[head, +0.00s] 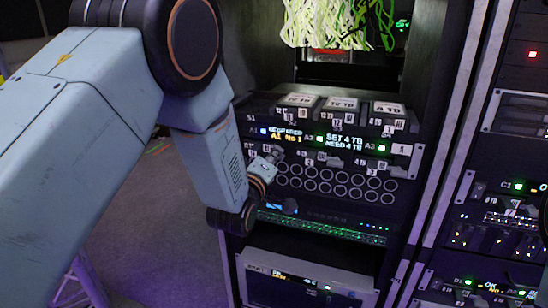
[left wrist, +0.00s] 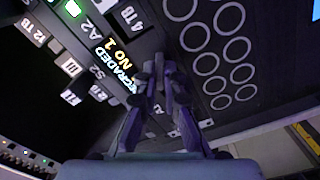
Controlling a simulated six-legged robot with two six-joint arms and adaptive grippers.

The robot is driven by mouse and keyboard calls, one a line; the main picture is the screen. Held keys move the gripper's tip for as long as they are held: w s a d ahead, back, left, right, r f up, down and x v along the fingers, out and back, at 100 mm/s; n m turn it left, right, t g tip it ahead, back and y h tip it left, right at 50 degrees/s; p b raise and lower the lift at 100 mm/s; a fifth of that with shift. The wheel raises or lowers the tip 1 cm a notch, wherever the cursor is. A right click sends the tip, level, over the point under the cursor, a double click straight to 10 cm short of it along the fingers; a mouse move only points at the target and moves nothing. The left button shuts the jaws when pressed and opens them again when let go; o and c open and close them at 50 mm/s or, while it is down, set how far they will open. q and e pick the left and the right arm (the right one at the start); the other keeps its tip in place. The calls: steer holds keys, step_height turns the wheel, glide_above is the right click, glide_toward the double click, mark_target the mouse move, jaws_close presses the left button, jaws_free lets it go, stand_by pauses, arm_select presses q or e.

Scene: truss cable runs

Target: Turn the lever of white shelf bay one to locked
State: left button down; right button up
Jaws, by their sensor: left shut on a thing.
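The shelf (head: 345,160) in the rack has a row of bays with white number tags and small levers. A display on it reads "DEGRADED A1 No 1" (head: 287,134); the same text shows in the left wrist view (left wrist: 119,62). My left gripper (head: 272,156) is at the left end of the shelf, under that text, with its fingers closed. In the left wrist view the fingers (left wrist: 160,72) meet at the shelf front, shut on what seems to be the bay one lever. The fingers hide the lever, so its angle cannot be told. My right gripper is out of view.
Three labelled drives (head: 338,108) sit along the shelf top. Round ringed holes (head: 335,184) lie below the bays. Yellow-green cables (head: 335,22) hang above. A second rack (head: 510,190) stands to the right. Open floor lies at the lower left.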

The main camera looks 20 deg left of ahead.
arm_select(q)
steer(key=n, duration=0.5)
steer(key=shift+f+n, duration=0.3)
stand_by(0.5)
steer(key=c, duration=1.5)
jaws_free()
steer(key=shift+r, duration=0.15)
steer(key=shift+o, duration=0.2)
steer(key=s, duration=1.2)
steer(key=shift+a, duration=0.2)
